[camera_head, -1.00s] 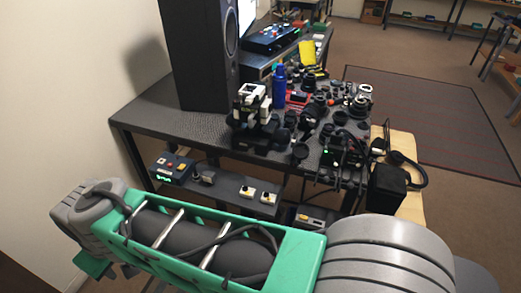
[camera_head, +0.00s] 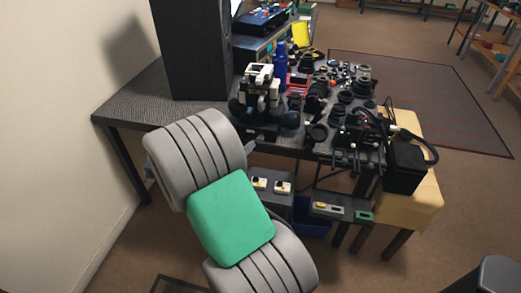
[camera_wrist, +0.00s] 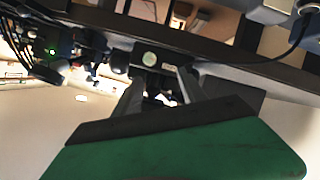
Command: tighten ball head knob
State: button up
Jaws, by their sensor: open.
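I cannot single out the ball head or its knob among the small dark parts (camera_head: 318,92) crowded on the bench in the head view. My gripper (camera_wrist: 160,84) shows in the wrist view, its two grey fingers apart above the green body, with nothing clearly held between them. Beyond the fingers are a small dark box with a pale round face (camera_wrist: 149,59) and a black round part (camera_wrist: 120,62). I cannot tell whether either is touched. My gripper does not show in the head view, where my arm fills the lower middle.
The textured bench (camera_head: 135,98) carries a tall black speaker (camera_head: 195,50), a white-and-black instrument (camera_head: 258,90) and a blue bottle (camera_head: 281,65). Control boxes (camera_head: 270,183) hang below its front edge. A black box with a cable (camera_head: 405,168) stands on a wooden stool (camera_head: 425,190) at right.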

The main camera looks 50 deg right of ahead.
aim_at(260, 141)
jog(key=d+f+n+t+h, duration=0.1)
jog(key=d, duration=0.2)
jog(key=d+f+n+t+h, duration=0.1)
jog(key=d+f+n, duration=0.1)
jog(key=d, duration=0.2)
jog(key=d+f+n+t+h, duration=0.1)
jog(key=d, duration=0.3)
jog(key=shift+w+d+f+h, duration=0.2)
jog(key=shift+w+h, duration=0.1)
jog(key=shift+w, duration=0.1)
jog(key=shift+c, duration=0.4)
grip_shut()
